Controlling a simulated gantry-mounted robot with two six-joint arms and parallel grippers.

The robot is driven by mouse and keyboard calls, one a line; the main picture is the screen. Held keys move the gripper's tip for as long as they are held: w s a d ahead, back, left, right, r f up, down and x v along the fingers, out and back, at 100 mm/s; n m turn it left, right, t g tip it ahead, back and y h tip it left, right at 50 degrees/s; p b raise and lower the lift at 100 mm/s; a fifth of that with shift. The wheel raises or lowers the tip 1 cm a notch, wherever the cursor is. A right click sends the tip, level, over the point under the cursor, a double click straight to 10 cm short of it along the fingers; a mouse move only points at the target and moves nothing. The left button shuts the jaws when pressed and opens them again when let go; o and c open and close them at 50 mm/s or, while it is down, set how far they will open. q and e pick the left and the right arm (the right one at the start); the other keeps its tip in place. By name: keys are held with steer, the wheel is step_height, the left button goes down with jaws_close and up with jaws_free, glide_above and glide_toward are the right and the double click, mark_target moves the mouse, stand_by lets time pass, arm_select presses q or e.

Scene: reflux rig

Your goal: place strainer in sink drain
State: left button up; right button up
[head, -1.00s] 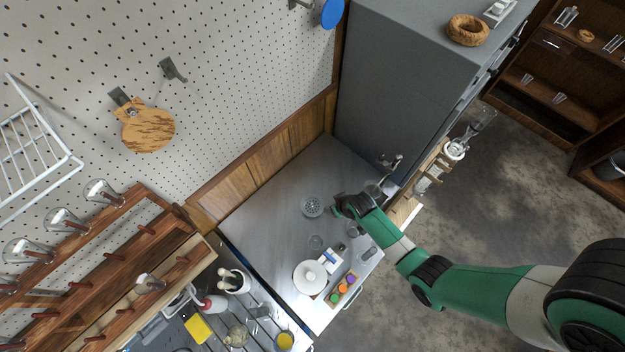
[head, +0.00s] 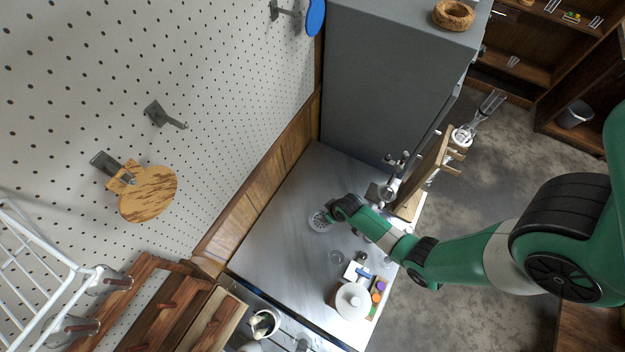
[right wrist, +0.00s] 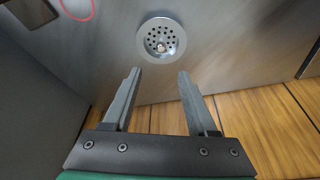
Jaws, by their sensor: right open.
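The strainer (head: 319,222), a round pale metal disc with holes, lies on the grey metal counter. In the right wrist view it (right wrist: 152,27) shows a wide rim, a ring of holes and a small knob in the middle. My right gripper (head: 331,211) is at the strainer's right edge in the head view. In the right wrist view my right gripper (right wrist: 158,72) is open and empty, its fingertips just short of the strainer's rim. I cannot make out a separate sink drain. My left gripper is not in view.
On the counter are a white lidded pot (head: 352,301), a clear glass dish (head: 336,257) and a rack of coloured pieces (head: 377,291). A wooden stand (head: 432,170) with glassware is right of my gripper. A grey cabinet (head: 385,90) rises behind. The counter left of the strainer is clear.

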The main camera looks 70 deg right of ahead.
steer(key=b+x, duration=0.1)
steer(key=x, duration=0.1)
steer(key=b+x, duration=0.1)
steer(key=b, duration=0.1)
steer(key=b+x, duration=0.1)
steer(key=x, duration=0.1)
steer(key=shift+s+f+b, duration=0.2)
steer(key=shift+f+b, duration=0.1)
steer(key=shift+f, duration=0.05)
steer(key=shift+w+d+f, duration=0.1)
steer(key=shift+w+f, duration=0.1)
steer(key=shift+f, duration=0.15)
steer(key=b+x, duration=0.3)
steer(key=x, duration=0.2)
steer(key=shift+f, duration=0.15)
jaws_close()
